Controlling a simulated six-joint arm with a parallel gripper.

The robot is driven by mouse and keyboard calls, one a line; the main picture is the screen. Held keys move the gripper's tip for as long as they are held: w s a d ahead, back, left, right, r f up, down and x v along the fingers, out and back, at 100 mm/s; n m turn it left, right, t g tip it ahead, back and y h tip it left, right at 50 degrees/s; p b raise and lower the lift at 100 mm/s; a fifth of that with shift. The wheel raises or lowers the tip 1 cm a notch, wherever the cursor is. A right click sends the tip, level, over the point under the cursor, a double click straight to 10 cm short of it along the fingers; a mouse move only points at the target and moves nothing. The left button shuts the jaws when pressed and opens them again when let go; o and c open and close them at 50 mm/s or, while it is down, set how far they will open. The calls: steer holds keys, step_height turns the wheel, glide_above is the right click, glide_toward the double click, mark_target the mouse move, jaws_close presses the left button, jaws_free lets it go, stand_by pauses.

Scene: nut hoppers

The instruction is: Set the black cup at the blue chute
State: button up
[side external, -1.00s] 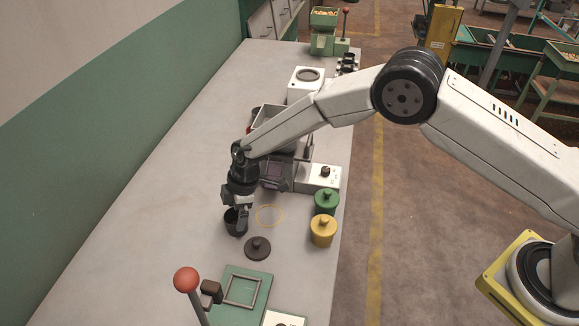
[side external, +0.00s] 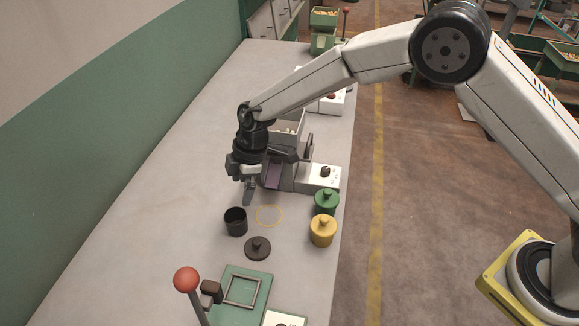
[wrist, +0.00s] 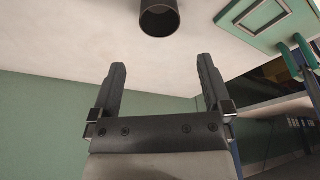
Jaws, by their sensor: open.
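The black cup (side external: 236,222) stands upright and open-topped on the pale bench, left of a thin yellow ring marking. It also shows at the top of the wrist view (wrist: 159,22), beyond the fingertips. My gripper (side external: 248,203) is open and empty, just behind and above the cup, apart from it. Both fingers show spread in the wrist view (wrist: 160,68). A grey hopper (side external: 283,182) with a purplish-blue face (side external: 272,175) stands behind the ring, partly hidden by my arm. I cannot tell whether that face is the blue chute.
A dark lid (side external: 257,248) lies in front of the cup. A green lidded pot (side external: 326,201) and a yellow one (side external: 323,231) stand at right. A green plate (side external: 240,291) and red-knobbed lever (side external: 187,281) are nearer. The bench's left side is clear.

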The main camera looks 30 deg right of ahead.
stand_by(0.4)
steer(key=w+d+r+m+t+y, duration=0.25)
steer(key=d+r+m+t, duration=0.3)
steer(key=r, duration=0.35)
steer(key=s+d+r+m+t+h, duration=0.2)
steer(key=s+d+m+h, duration=0.15)
steer(key=d, duration=0.85)
steer(key=s+d+f+m+g+h, duration=0.1)
steer(key=s+d, duration=0.4)
steer(key=s, duration=0.5)
steer(key=s+d+f+m+g+h, duration=0.1)
steer(key=s+d+m+g, duration=0.3)
steer(key=s, duration=0.7)
steer(key=shift+d+f+m, duration=0.55)
steer(key=shift+d+m, duration=0.2)
steer(key=shift+m, duration=0.25)
steer(key=shift+g, duration=0.25)
